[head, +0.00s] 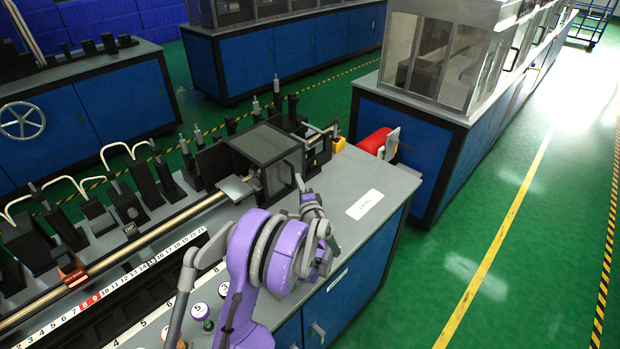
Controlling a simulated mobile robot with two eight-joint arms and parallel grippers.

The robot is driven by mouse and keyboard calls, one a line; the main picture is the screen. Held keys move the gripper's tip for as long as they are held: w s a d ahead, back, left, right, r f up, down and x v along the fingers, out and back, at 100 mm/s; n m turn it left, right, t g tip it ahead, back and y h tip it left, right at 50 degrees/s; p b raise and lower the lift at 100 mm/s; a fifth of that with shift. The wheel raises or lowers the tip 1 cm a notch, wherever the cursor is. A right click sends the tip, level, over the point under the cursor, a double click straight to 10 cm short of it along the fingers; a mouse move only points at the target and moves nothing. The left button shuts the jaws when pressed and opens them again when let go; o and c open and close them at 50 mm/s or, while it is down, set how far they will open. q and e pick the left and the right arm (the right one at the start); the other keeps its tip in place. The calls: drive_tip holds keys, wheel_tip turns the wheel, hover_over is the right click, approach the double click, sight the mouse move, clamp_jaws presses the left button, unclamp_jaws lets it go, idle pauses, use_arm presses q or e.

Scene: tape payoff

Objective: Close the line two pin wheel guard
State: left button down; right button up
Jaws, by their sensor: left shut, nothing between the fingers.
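The pin wheel guard (264,143) is a dark, see-through box with a black frame near the right end of the line bench. Its smoky top lies about level and its front panel (280,177) hangs down, with a curved handle at its right. I cannot tell whether it is fully seated. My left gripper (299,183) is at the end of my purple and grey arm, just in front of the guard's lower right corner. It is shut and empty, close to the front panel; contact cannot be told. The mechanism inside is mostly hidden. My right gripper is out of view.
A white label (364,204) lies on the clear grey benchtop (385,180) right of the guard. A long metal rod (180,222) and numbered scale (110,289) run left. A red roll (374,141) and yellow block (338,144) are behind. Numbered knobs (200,311) stand in front.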

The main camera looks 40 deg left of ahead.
use_arm(q)
drive_tip(key=s, duration=0.3)
drive_tip(key=s+b, duration=0.1)
drive_tip(key=s, duration=0.2)
drive_tip(key=s+a, duration=0.1)
drive_tip(key=s, duration=0.2)
drive_tip(key=shift+s+b, duration=0.3)
drive_tip(key=shift+s, duration=0.05)
drive_tip(key=shift+d, duration=0.1)
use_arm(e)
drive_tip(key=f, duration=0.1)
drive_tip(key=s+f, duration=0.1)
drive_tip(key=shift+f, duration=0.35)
use_arm(q)
drive_tip(key=shift+w, duration=0.1)
drive_tip(key=w+d, duration=0.2)
drive_tip(key=w, duration=0.1)
drive_tip(key=shift+w, duration=0.25)
drive_tip(key=b+v, duration=0.1)
drive_tip(key=v, duration=0.8)
drive_tip(key=shift+s, duration=0.15)
drive_tip(key=shift+r, duration=0.1)
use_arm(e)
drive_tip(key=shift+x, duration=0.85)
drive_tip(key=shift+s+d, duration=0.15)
